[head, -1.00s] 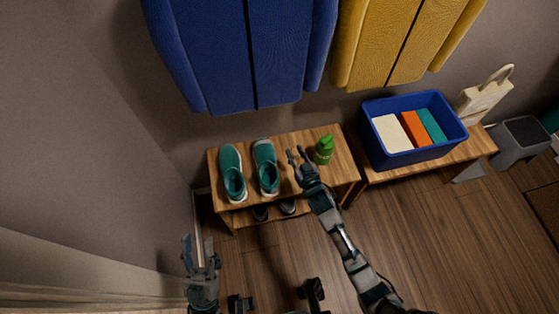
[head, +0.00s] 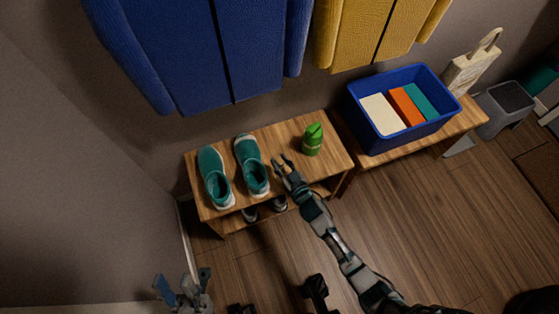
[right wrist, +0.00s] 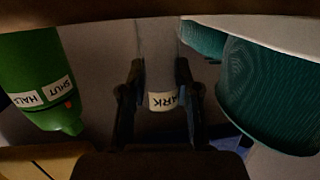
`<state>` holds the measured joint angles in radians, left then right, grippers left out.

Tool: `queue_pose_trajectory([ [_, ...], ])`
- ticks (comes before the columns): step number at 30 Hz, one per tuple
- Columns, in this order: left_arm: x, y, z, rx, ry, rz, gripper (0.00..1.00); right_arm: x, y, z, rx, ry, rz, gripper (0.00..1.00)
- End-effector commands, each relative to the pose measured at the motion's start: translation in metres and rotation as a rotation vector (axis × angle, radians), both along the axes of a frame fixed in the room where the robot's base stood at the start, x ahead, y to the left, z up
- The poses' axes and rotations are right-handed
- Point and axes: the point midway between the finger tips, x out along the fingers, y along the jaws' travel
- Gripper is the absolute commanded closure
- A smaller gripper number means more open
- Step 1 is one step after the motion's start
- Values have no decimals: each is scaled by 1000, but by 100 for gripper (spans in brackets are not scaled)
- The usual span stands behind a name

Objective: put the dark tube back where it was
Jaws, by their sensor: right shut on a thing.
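My right gripper (head: 284,164) is at the front edge of the left wooden bench (head: 286,133), between the teal shoes (head: 251,165) and a green bottle (head: 312,139). In the right wrist view its fingers (right wrist: 160,98) are shut on a greyish tube (right wrist: 158,55). The tube's pale label shows the letters "ARK"; the rest of the label is hidden. In the head view the tube is too small to make out clearly. My left gripper (head: 182,284) is at the lower left, away from the bench, with its fingers apart and nothing between them.
A blue crate (head: 354,112) with white, orange and teal blocks stands on the right bench. Blue and yellow coats (head: 211,50) hang above. More shoes sit on the lower shelf. The floor (head: 420,215) in front is clear.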

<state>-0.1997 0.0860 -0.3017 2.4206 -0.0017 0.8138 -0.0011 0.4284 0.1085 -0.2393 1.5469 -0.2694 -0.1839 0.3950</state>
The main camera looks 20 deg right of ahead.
Motion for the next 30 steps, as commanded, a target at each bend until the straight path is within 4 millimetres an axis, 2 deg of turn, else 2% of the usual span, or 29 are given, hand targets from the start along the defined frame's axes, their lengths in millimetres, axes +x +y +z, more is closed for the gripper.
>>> queue_pose_trajectory([
  [5,1,0,-1,0,1,-1,60,0,0,-2,0,1,0,100],
  [6,3,0,-1,1,2,0,60,0,0,-3,0,1,0,66],
  [9,3,0,-1,1,0,0,60,0,0,-2,0,0,0,44],
  [20,2,0,3,0,-6,0,60,0,0,4,-1,-2,0,44],
  [23,-1,0,12,-2,-19,0,60,-13,-2,7,0,-3,0,44],
  [30,-24,2,18,-5,6,-2,60,-65,-11,19,-1,-5,0,44],
])
